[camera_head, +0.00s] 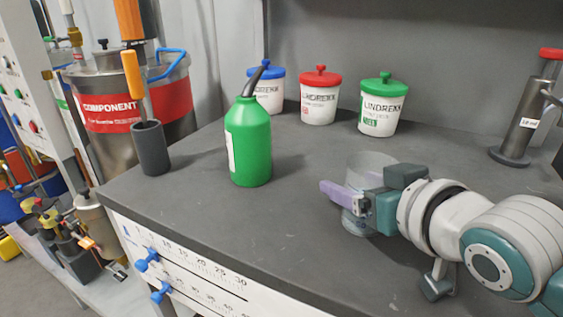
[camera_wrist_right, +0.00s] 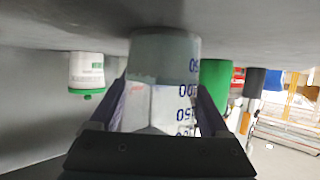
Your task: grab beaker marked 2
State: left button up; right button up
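A clear glass beaker (camera_head: 359,174) stands upright at the right of the dark bench. In the right wrist view the beaker (camera_wrist_right: 165,55) appears upside down, with blue volume numbers. No 2 is readable on it. My right gripper (camera_head: 352,193) reaches in from the right at the beaker's height. One purple finger crosses the beaker's near side; the other is hidden behind it in the head view. In the wrist view the fingers (camera_wrist_right: 163,98) flank the beaker closely, and I cannot tell whether they press on it. My left gripper is not in view.
A green bottle (camera_head: 248,145) with a dark spout stands left of the beaker. White jars with blue (camera_head: 266,91), red (camera_head: 319,99) and green (camera_head: 381,109) lids line the back. A metal stand (camera_head: 520,125) is at the far right. A dark holder (camera_head: 151,148) stands at the left corner.

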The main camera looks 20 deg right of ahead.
jog(key=c, duration=0.9)
jog(key=shift+c, duration=0.2)
jog(key=shift+r, duration=0.15)
